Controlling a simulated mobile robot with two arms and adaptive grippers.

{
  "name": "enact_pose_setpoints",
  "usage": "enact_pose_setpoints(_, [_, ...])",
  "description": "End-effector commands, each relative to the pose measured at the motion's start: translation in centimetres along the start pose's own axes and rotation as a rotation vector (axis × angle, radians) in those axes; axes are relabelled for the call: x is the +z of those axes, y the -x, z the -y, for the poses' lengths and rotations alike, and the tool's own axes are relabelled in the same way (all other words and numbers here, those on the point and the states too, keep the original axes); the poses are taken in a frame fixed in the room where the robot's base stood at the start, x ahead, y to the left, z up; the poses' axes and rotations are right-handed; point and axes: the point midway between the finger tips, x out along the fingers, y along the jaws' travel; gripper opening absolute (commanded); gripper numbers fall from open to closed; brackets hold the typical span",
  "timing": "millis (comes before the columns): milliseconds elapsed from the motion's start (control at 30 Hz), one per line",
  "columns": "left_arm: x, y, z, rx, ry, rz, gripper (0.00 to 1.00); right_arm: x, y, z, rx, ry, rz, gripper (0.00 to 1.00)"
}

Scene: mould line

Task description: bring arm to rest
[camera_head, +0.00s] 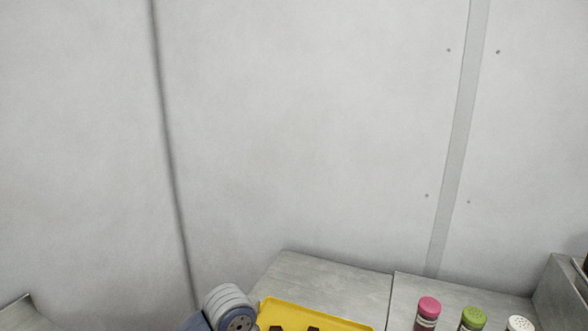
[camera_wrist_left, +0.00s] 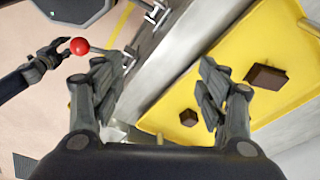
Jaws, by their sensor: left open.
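My left gripper (camera_wrist_left: 158,92) is open in the left wrist view, with its two fingers wide apart and nothing between them. Its fingers hang over the front of the counter, the one on the right overlapping the yellow tray (camera_wrist_left: 215,70). In the head view only a grey-blue rounded part of my arm shows at the bottom, beside the tray (camera_head: 300,309); the jaws are hidden below the frame. A dark gripper, seemingly my right gripper (camera_wrist_left: 55,53), shows at the left of the wrist view, close to a red ball knob (camera_wrist_left: 80,46); its jaw opening is unclear.
Dark brown blocks (camera_wrist_left: 266,77) lie on the tray. The knob sits on a metal lever by the counter edge. Shakers with pink (camera_head: 429,307), green (camera_head: 474,317) and white (camera_head: 519,323) lids stand on the counter (camera_head: 330,281) at right. A pale wall is behind.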

Motion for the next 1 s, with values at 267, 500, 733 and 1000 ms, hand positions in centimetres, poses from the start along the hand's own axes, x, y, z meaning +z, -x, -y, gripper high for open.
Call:
enact_pose_setpoints(267, [0.6, -4.6, -5.2, -0.026, 0.272, -0.154, 0.68, 0.5, 0.0, 0.4, -0.004, 0.0, 0.008, 0.4])
enact_pose_setpoints(500, [4.2, -6.6, -8.6, -0.078, 0.574, -0.216, 0.68, 0.3, 0.0, 1.2, -0.014, -0.001, 0.005, 0.4])
enact_pose_setpoints(733, [10.3, -7.5, -12.2, -0.162, 0.88, -0.198, 0.68, 0.1, 0.0, 1.4, -0.016, 0.0, 0.002, 0.4])
enact_pose_setpoints(1000, [16.4, -7.0, -15.6, -0.259, 1.1, -0.128, 0.68, 0.1, 0.0, 1.0, -0.012, 0.001, 0.002, 0.4])
